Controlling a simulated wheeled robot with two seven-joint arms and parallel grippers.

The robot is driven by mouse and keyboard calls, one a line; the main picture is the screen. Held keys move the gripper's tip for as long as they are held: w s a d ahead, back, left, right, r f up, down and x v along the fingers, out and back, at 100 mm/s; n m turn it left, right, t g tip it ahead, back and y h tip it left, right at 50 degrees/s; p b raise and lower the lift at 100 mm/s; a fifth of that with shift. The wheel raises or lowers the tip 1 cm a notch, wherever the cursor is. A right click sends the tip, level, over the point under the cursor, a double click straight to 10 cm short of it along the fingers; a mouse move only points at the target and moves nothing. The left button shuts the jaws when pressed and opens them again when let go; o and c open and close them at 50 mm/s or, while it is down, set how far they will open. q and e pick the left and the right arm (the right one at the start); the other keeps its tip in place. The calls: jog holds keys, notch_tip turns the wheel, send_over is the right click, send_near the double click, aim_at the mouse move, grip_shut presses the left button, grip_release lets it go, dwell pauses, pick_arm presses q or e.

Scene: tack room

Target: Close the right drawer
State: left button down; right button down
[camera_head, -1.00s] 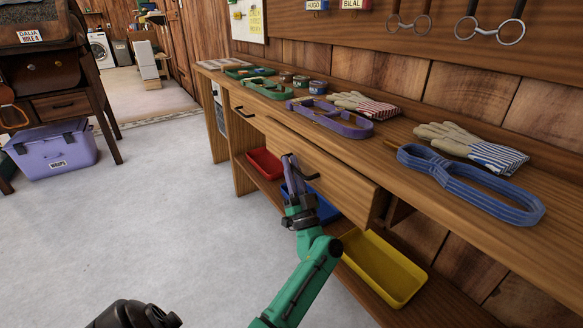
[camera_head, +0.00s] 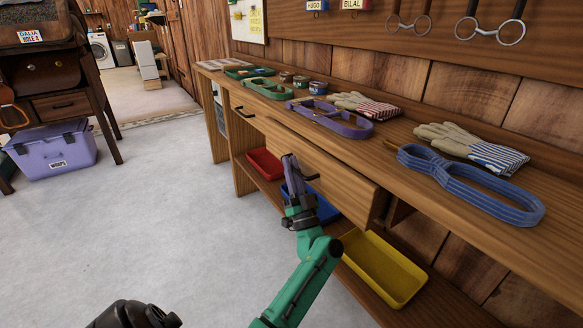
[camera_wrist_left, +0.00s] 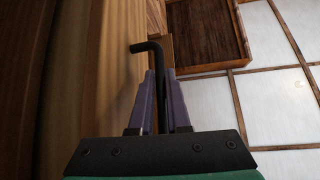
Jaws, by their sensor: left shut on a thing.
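The right drawer (camera_head: 325,165) is a wooden front under the workbench top. It seems to stand a little out from the bench, and a dark gap shows past its right end; how far out is hard to tell. Its dark bar handle (camera_head: 309,176) is partly hidden by my left gripper (camera_head: 289,160), at the end of the green arm. In the left wrist view, the bent black handle (camera_wrist_left: 150,48) rises between the purple fingers of my left gripper (camera_wrist_left: 160,80), which are shut on it. My right gripper is out of view.
The left drawer's handle (camera_head: 244,112) is farther along the bench. Red (camera_head: 264,163), blue (camera_head: 326,209) and yellow (camera_head: 385,268) trays sit on the lower shelf. Gloves (camera_head: 470,145) and a blue strap (camera_head: 470,188) lie on top. The grey floor (camera_head: 150,220) at left is clear.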

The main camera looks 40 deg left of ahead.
aim_at(307, 162)
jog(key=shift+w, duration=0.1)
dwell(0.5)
